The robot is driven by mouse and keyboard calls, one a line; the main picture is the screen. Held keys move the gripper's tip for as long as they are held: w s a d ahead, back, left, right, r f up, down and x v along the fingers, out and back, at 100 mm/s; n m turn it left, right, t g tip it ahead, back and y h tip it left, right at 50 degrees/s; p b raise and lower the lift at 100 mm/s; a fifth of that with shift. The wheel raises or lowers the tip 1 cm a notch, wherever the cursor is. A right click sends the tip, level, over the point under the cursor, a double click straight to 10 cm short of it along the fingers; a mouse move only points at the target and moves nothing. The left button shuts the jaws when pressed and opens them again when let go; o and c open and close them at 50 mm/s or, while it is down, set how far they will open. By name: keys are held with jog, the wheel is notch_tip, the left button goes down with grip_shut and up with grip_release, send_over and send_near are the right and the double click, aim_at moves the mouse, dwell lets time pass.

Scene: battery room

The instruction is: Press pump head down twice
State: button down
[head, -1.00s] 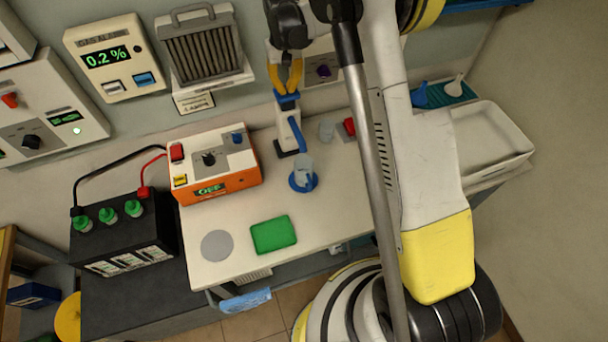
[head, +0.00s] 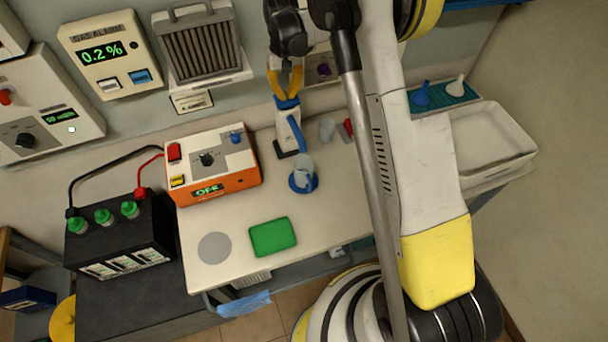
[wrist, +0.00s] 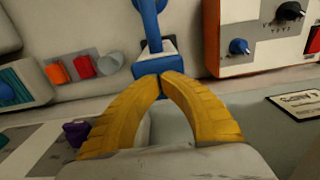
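The pump bottle (head: 284,128) is white with a blue pump head (head: 287,102) and a blue spout. It stands on the bench near the wall, and its spout reaches toward a clear cup (head: 303,168) on a blue round base. My gripper (head: 287,93) is right above the pump head, pointing down at it. In the wrist view the yellow fingertips of my gripper (wrist: 161,76) meet with nothing visible between them. They are at the edge of the blue pump head (wrist: 150,62) and seem to touch it. The fingers hide part of the bottle.
An orange and white charger (head: 212,165) stands left of the bottle, wired to a black battery (head: 118,235). A green pad (head: 273,237) and a grey disc (head: 214,248) lie at the bench front. A white tray (head: 495,140) is at right.

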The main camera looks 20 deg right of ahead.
jog(key=shift+f+b, duration=0.4)
jog(key=shift+f, duration=0.05)
jog(key=shift+r, duration=0.2)
dwell(0.3)
jog(key=shift+r+p, duration=1.8)
jog(key=shift+r, duration=1.75)
jog(key=shift+f, duration=0.25)
jog(key=shift+f+b, duration=2.65)
jog(key=shift+f, duration=0.45)
jog(key=shift+f+b, duration=0.3)
jog(key=shift+f, duration=0.1)
jog(key=shift+r, duration=0.1)
jog(key=shift+r+p, duration=1.85)
jog(key=shift+r, duration=1.75)
